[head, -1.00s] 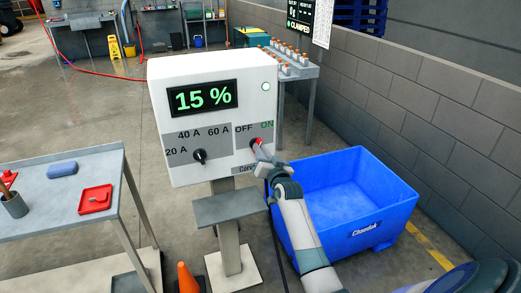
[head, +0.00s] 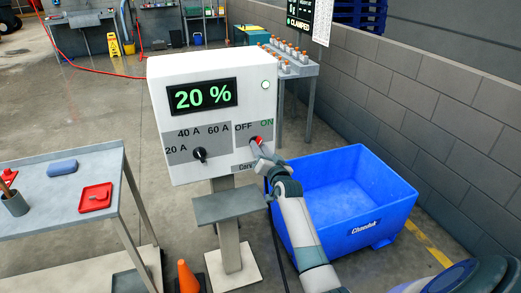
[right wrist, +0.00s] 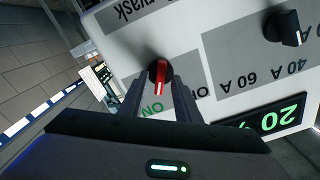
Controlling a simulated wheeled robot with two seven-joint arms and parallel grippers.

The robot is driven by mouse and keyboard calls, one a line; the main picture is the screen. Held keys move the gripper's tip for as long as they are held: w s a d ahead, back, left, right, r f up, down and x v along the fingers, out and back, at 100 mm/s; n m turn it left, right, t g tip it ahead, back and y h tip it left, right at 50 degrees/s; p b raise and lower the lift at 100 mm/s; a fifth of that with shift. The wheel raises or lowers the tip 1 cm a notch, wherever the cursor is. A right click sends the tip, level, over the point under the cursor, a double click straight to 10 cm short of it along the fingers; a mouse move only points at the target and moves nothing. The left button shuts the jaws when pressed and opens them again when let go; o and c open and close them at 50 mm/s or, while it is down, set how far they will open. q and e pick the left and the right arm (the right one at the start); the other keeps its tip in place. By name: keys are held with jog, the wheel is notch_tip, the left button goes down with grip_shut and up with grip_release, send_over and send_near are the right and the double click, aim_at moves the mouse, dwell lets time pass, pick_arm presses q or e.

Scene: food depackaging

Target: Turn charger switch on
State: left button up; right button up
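My left gripper is not in view.
A black current dial (head: 200,155) is left of the switch. A blue bin (head: 340,200) stands behind my right arm. A grey table (head: 70,195) with a red tray (head: 95,198) is at left. An orange cone (head: 188,278) stands in front.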

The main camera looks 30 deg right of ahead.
jog(key=b+v, duration=0.3)
jog(key=v, duration=1.4)
jog(key=shift+s+a, duration=0.15)
jog(key=shift+s, duration=0.05)
